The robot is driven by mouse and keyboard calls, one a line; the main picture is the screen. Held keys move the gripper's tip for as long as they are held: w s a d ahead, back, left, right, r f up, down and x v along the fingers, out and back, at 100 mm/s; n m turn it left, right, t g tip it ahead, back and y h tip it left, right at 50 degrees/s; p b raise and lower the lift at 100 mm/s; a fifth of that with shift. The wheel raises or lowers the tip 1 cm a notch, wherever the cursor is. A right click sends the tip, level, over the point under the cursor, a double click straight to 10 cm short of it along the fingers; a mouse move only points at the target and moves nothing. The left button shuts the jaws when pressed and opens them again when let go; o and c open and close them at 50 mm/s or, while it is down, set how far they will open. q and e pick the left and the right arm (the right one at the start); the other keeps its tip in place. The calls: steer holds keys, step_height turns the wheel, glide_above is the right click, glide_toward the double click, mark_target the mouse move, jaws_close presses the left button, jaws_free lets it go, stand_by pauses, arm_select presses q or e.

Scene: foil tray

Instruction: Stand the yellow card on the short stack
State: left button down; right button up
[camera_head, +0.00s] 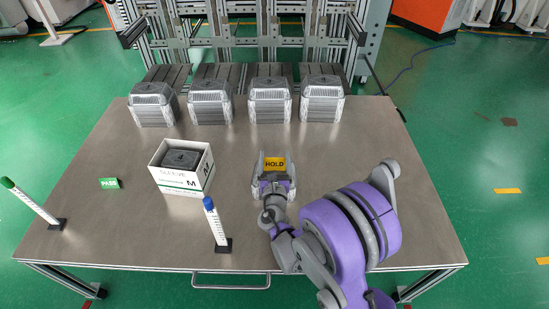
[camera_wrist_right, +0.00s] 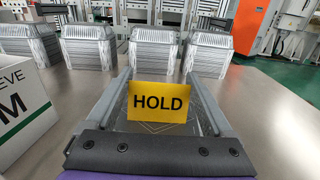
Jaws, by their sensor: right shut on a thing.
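The yellow card (camera_head: 275,163), marked HOLD, is upright in the head view. It also shows face-on in the right wrist view (camera_wrist_right: 161,102). My right gripper (camera_head: 274,168) is shut on it, with one finger at each side edge. Below the card, between my fingers, a grey surface with a diamond line pattern (camera_wrist_right: 160,129) shows, like the top of a low foil tray stack. Whether the card's lower edge touches it, I cannot tell. My left gripper is not in view.
Several taller foil stacks (camera_head: 270,100) stand along the back of the metal table (camera_head: 330,225). A white sleeve box (camera_head: 185,184) holding a foil tray stands to the left.

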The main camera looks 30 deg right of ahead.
steer(key=o, duration=1)
steer(key=shift+o, duration=0.2)
